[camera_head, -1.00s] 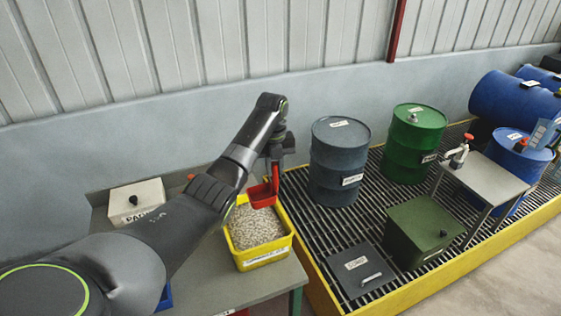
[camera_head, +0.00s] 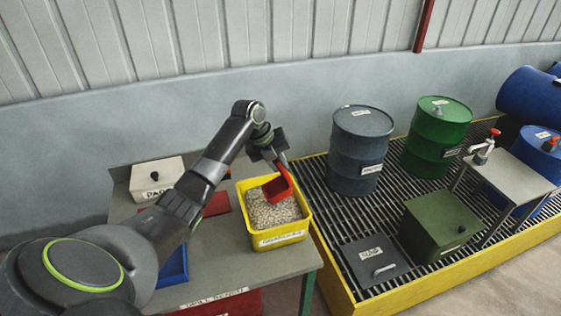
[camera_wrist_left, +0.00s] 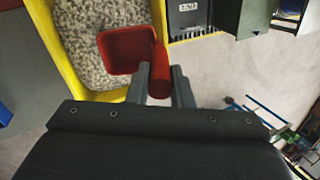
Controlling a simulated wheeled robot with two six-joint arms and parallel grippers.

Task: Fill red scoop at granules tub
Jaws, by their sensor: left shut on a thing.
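The red scoop (camera_head: 277,189) is held by my left gripper (camera_head: 277,160), which is shut on its handle. The scoop hangs tilted over the yellow granules tub (camera_head: 261,241), near its right side. In the left wrist view the scoop (camera_wrist_left: 126,52) looks empty inside, and its handle runs between the fingers of the gripper (camera_wrist_left: 158,85). Pale granules (camera_head: 268,212) lie in the tub. I cannot tell whether the scoop's lower edge touches them. My right gripper is not in view.
The tub stands on a grey table (camera_head: 219,265) with a white box (camera_head: 157,178) and a blue tray (camera_head: 175,268). To the right, a yellow-edged grating holds a grey drum (camera_head: 359,150), a green drum (camera_head: 434,137), a green box (camera_head: 441,222) and a small stand (camera_head: 508,172).

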